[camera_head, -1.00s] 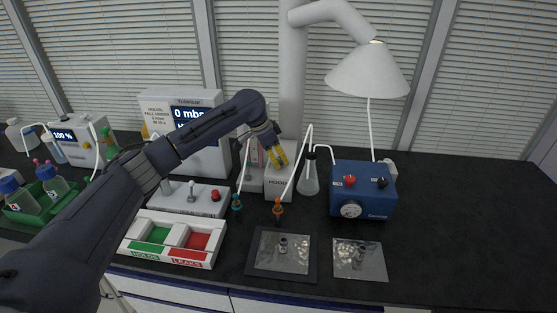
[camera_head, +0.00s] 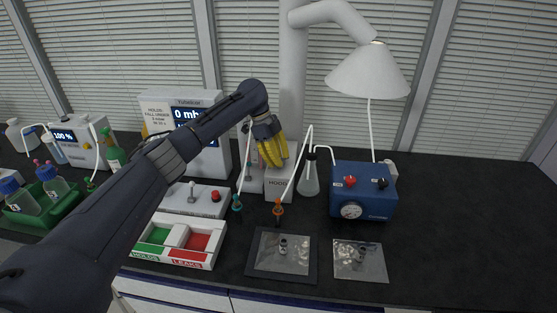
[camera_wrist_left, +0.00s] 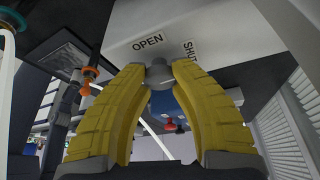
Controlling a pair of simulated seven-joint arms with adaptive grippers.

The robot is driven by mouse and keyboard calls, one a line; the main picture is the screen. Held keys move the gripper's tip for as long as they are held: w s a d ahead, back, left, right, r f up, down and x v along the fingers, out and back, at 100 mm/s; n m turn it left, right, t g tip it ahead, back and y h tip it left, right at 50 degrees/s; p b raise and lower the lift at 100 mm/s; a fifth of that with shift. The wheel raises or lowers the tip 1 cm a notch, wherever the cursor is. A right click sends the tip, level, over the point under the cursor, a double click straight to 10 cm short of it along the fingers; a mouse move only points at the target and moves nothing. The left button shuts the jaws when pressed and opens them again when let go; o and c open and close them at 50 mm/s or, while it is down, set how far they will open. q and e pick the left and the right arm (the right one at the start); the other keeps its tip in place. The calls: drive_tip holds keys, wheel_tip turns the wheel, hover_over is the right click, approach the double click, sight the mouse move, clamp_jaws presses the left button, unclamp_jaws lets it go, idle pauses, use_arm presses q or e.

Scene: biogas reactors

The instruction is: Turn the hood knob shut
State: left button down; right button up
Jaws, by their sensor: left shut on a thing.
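The white box marked HOOD (camera_head: 279,188) stands at the back of the bench, under the grey duct. My left gripper (camera_head: 274,162) has yellow fingers and is at the top of this box. In the left wrist view, its fingertips close on the grey hood knob (camera_wrist_left: 160,72), on a white face with the words OPEN and SHUT. OPEN is left of the knob and SHUT is to its upper right. The fingers hide part of the knob, so I cannot tell where it points. My right gripper is not in view.
A blue pump box (camera_head: 363,193) and a glass flask (camera_head: 309,179) with tubing stand right of the hood box. Orange (camera_head: 278,211) and teal (camera_head: 237,205) fittings stand in front. A green-and-red tray (camera_head: 150,255) lies front left. The bench at right is clear.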

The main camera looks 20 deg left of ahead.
use_arm(q)
drive_tip(key=shift+d+m+g, duration=0.2)
drive_tip(key=shift+m+g, duration=0.1)
drive_tip(key=shift+m, duration=0.3)
drive_tip(key=c, duration=1.3)
unclamp_jaws()
drive_tip(key=shift+d, duration=0.1)
drive_tip(key=o, duration=0.4)
drive_tip(key=shift+c, duration=0.2)
drive_tip(key=shift+a, duration=0.25)
